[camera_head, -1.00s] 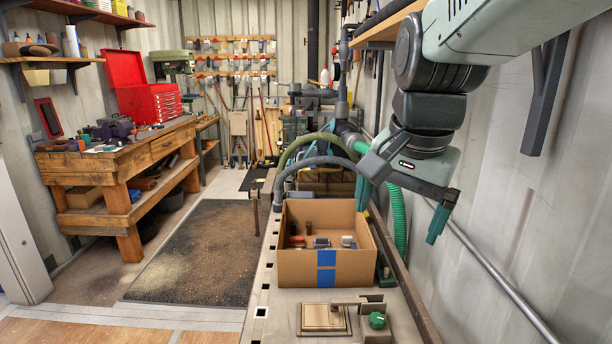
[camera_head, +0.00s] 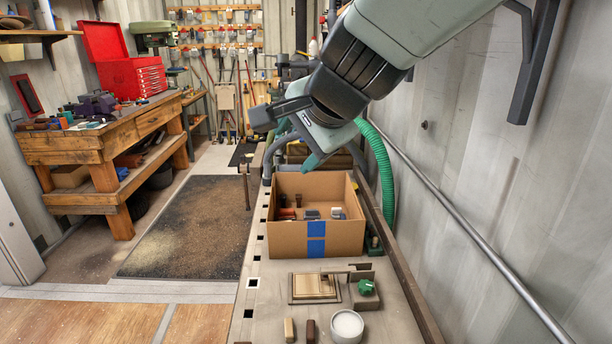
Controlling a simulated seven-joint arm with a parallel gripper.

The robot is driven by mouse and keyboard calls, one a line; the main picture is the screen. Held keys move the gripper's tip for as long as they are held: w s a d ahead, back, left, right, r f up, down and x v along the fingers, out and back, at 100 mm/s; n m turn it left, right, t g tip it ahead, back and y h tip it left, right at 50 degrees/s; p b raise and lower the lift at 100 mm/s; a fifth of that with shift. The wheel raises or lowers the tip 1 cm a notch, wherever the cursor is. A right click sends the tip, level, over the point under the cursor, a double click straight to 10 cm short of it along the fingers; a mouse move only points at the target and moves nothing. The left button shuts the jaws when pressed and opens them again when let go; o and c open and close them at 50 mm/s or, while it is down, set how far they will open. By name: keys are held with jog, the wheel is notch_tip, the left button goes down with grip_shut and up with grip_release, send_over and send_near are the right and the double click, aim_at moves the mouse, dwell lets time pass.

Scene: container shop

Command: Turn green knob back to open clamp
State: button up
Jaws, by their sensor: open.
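The green knob (camera_head: 366,287) sits on a grey block at the right of the bench top, in front of the cardboard box. The clamp (camera_head: 361,273), a small grey metal piece, stands just behind the knob, its arm reaching left toward a thin wooden plate (camera_head: 312,286) on a framed base. I cannot tell whether the clamp touches the plate. My gripper (camera_head: 298,145) is open and appears empty, high above the far end of the box and well away from the knob. One green fingertip points down; the other is partly hidden.
The open cardboard box (camera_head: 290,240) with blue tape holds several small items. A white round jar (camera_head: 347,327), a light block (camera_head: 288,329) and a dark block (camera_head: 310,330) stand on the near bench. A wall and rail (camera_head: 450,205) bound the right side.

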jog(key=w+d+f+m+t+h, duration=0.1)
jog(key=w+d+f+m+t, duration=0.15)
jog(key=w+m, duration=0.6)
jog(key=w+d+f+m+g+h, duration=0.1)
jog(key=w+d+f+m+h, duration=0.3)
jog(key=w+d+f+m, duration=0.55)
jog(key=m+g+y, duration=0.1)
jog(key=m+g, duration=0.9)
send_near(366, 286)
notch_tip(366, 286, down, 8)
jog(key=shift+w+f, duration=0.15)
jog(key=shift+f, duration=0.1)
jog(key=c, duration=1.1)
